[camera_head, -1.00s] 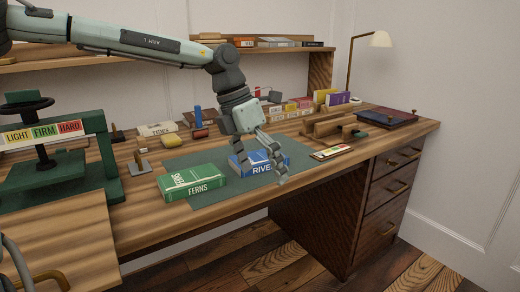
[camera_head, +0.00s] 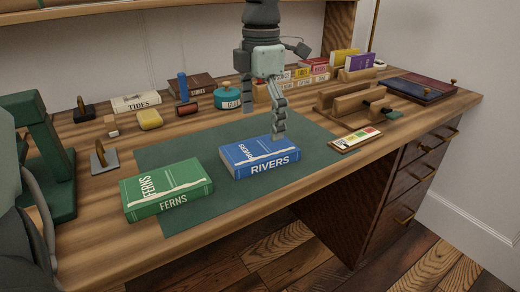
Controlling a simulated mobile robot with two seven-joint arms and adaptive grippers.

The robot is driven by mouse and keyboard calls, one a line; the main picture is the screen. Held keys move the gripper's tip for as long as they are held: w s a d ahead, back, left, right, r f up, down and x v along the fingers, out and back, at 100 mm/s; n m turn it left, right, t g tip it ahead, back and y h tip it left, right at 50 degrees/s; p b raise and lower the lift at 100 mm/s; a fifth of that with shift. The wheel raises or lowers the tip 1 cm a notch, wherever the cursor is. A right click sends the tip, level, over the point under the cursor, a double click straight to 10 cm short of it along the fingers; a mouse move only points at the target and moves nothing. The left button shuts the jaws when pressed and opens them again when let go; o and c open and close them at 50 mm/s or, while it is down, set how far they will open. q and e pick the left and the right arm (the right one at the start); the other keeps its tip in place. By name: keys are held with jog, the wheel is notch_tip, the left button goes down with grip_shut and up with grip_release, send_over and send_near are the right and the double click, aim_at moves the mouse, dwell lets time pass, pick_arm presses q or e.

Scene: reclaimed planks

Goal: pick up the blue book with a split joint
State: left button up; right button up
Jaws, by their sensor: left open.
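The blue book (camera_head: 262,158), lettered RIVERS, lies flat on a dark green mat (camera_head: 208,208). A pale, jagged mark runs along its cover near the spine. My left gripper (camera_head: 264,122) is open, with fingers pointing down, at the far side of the blue book. One finger comes down by the book's far right edge, and the other is farther back to the left. Nothing is between the fingers; I cannot tell whether the near finger touches the book. My right gripper is not in view.
A wooden stand (camera_head: 350,101) and a colour-marked card (camera_head: 357,139) are to the right. A teal round pot (camera_head: 228,95) stands behind. The mat's front is clear.

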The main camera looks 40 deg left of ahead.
aim_at(260, 149)
pick_arm(q)
jog(key=f, duration=0.6)
jog(key=shift+w+a, duration=0.15)
jog(key=shift+a, duration=0.1)
jog(key=shift+r, duration=0.15)
jog(key=c, duration=1.3)
